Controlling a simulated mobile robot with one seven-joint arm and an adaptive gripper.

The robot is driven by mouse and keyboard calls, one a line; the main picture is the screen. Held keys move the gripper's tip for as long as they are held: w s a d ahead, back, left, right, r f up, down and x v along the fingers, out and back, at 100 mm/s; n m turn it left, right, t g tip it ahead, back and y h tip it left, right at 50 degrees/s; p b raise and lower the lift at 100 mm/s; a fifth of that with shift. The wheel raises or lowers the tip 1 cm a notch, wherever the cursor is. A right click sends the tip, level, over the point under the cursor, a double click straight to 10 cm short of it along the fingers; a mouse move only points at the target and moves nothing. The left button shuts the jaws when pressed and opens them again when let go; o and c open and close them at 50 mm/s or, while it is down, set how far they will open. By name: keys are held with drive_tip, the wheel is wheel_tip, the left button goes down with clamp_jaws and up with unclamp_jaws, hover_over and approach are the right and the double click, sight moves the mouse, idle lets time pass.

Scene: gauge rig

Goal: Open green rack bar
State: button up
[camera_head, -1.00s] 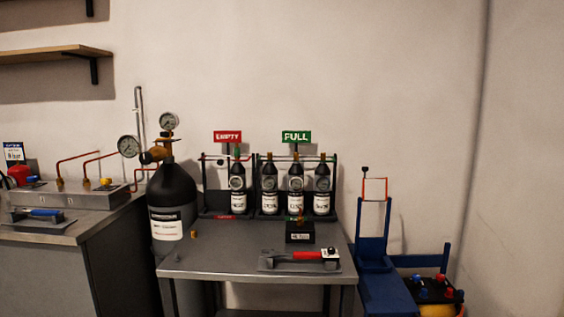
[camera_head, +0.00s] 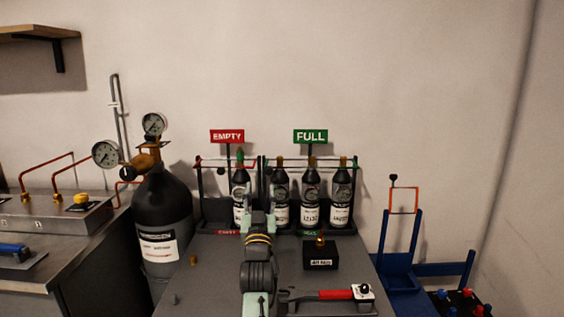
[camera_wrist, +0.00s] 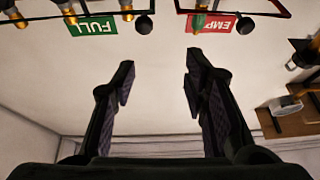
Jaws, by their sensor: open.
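The green rack bar (camera_head: 327,157) runs across the top of the FULL rack, in front of the necks of several dark bottles (camera_head: 311,195). It looks lowered and level. A green FULL sign (camera_head: 310,136) stands above it. My gripper (camera_head: 260,216) is in front of the racks, near the gap between the EMPTY and FULL racks, and hides part of them. In the wrist view my gripper (camera_wrist: 160,72) is open with nothing between its fingers. That view is upside down, with the rack tops and black ball knobs (camera_wrist: 144,25) at its upper edge, beyond the fingertips.
The EMPTY rack, with a red sign (camera_head: 227,136), stands left of the FULL rack. A large black cylinder (camera_head: 163,215) with gauges is at left. A black box (camera_head: 320,256) and a red-handled wrench (camera_head: 335,295) lie on the table. A blue trolley (camera_head: 400,270) stands right.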

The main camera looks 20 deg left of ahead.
sight(269, 172)
drive_tip(key=shift+h, duration=0.5)
drive_tip(key=p+x, duration=0.1)
drive_tip(key=x, duration=0.3)
drive_tip(key=d+f+p+x, duration=0.1)
drive_tip(key=x, duration=0.2)
drive_tip(key=w+p+x, duration=0.1)
drive_tip(key=x, duration=0.3)
drive_tip(key=shift+w+d+f, duration=0.25)
drive_tip(key=shift+w, duration=0.2)
drive_tip(key=shift+c, duration=0.2)
clamp_jaws()
